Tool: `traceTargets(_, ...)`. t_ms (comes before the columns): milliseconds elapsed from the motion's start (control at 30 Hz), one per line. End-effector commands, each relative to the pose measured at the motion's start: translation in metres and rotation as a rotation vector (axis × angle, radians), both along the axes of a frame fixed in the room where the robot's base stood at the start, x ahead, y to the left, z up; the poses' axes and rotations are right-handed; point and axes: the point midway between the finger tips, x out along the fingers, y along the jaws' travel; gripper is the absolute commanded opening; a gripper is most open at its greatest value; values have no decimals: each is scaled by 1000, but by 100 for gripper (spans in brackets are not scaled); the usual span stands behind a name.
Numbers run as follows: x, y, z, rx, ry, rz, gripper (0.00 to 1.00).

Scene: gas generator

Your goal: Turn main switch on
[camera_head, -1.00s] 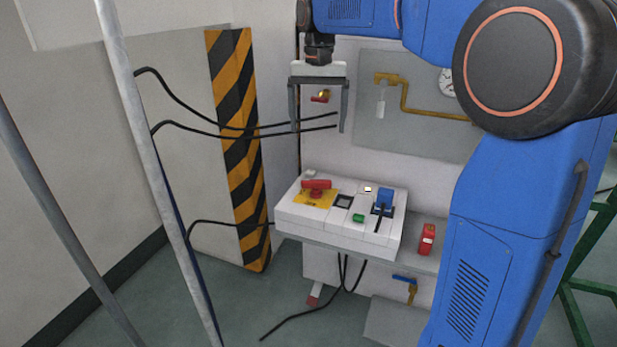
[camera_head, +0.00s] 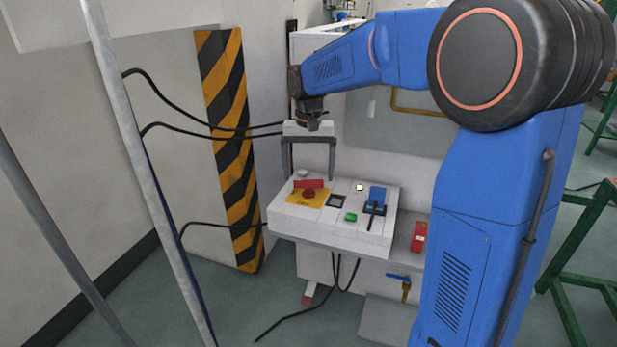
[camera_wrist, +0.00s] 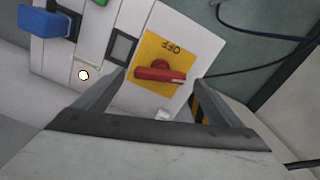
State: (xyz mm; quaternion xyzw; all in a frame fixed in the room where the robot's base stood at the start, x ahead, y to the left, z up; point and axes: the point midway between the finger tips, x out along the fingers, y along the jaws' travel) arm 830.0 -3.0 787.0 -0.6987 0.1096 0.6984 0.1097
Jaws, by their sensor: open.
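The main switch is a red rotary handle (camera_head: 309,186) on a yellow plate (camera_head: 296,197), at the left of the white control box (camera_head: 330,222). In the wrist view the red handle (camera_wrist: 160,74) lies crosswise on the yellow plate (camera_wrist: 152,53), which reads OFF. My gripper (camera_head: 308,176) is open and points down above the left part of the box. In the wrist view the red handle shows between the fingers (camera_wrist: 160,85). The fingers look apart from the handle; the exact height is unclear.
On the box, a black square (camera_head: 337,201), a green button (camera_head: 351,217) and a blue lever (camera_head: 376,197) sit right of the switch. A red object (camera_head: 419,236) is on the shelf. A striped post (camera_head: 232,150) and black cables stand at left.

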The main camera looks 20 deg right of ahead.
Motion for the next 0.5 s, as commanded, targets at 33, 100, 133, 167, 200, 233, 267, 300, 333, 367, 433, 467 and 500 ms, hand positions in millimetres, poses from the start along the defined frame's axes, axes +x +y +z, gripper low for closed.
traceTargets(33, 0, 0, -6, 0, 2, 0, 89)
traceTargets(100, 0, 0, -12, -1, 1, 0, 89)
traceTargets(133, 0, 0, -14, 0, 1, 0, 89)
traceTargets(167, 0, 0, -16, -1, 1, 0, 89)
traceTargets(200, 0, 0, -18, 0, 2, 0, 89)
traceTargets(233, 0, 0, -19, 0, 2, 0, 89)
traceTargets(267, 0, 0, -20, 0, 2, 0, 89)
traceTargets(300, 0, 0, -21, -1, 1, 0, 89)
traceTargets(333, 0, 0, -21, 0, 1, 0, 89)
traceTargets(367, 0, 0, -21, 0, 1, 0, 89)
traceTargets(433, 0, 0, -21, 0, 1, 0, 89)
traceTargets(467, 0, 0, -21, 0, 1, 0, 89)
traceTargets(500, 0, 0, -21, 0, 1, 0, 89)
